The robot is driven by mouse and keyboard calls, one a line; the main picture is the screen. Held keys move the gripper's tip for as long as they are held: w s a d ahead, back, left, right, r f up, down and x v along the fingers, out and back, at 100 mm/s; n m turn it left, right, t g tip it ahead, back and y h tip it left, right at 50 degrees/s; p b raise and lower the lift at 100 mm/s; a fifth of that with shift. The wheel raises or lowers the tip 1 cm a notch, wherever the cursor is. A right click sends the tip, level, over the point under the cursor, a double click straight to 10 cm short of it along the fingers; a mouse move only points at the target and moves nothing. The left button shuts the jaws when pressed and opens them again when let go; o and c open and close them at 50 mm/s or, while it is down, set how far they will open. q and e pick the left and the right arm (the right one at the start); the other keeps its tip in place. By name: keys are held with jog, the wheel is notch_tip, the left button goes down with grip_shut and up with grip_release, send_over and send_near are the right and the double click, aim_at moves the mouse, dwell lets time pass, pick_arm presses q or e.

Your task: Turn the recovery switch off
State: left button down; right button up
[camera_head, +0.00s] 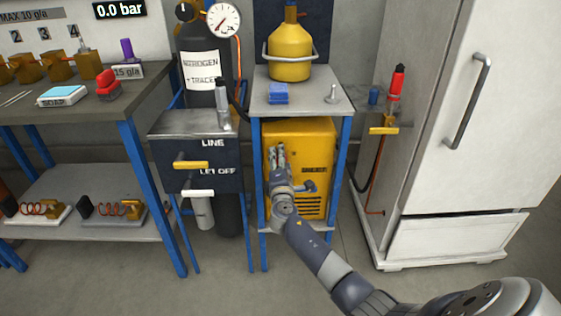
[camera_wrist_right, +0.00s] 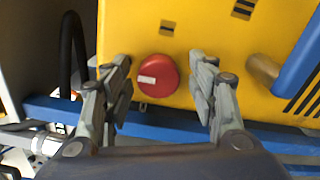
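The yellow recovery machine (camera_head: 318,150) stands on the lower level of a blue-legged stand in the head view. In the right wrist view its yellow front (camera_wrist_right: 220,60) carries a round red knob (camera_wrist_right: 158,76) with a short white bar, lying about level, left of its centre. I take this knob for the recovery switch; it is hidden behind my gripper in the head view. My right gripper (camera_head: 277,157) is in front of the machine's left part. In the wrist view its open fingers (camera_wrist_right: 161,68) stand on either side of the knob, with gaps. My left gripper is not in view.
A blue handle (camera_wrist_right: 299,58) on a brass stem is right of the knob. A blue stand bar (camera_wrist_right: 170,125) runs below it. The LINE box (camera_head: 190,150) with yellow and white levers stands left, the white cabinet (camera_head: 440,170) right.

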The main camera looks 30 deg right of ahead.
jog(key=v, duration=1.2)
dwell(0.5)
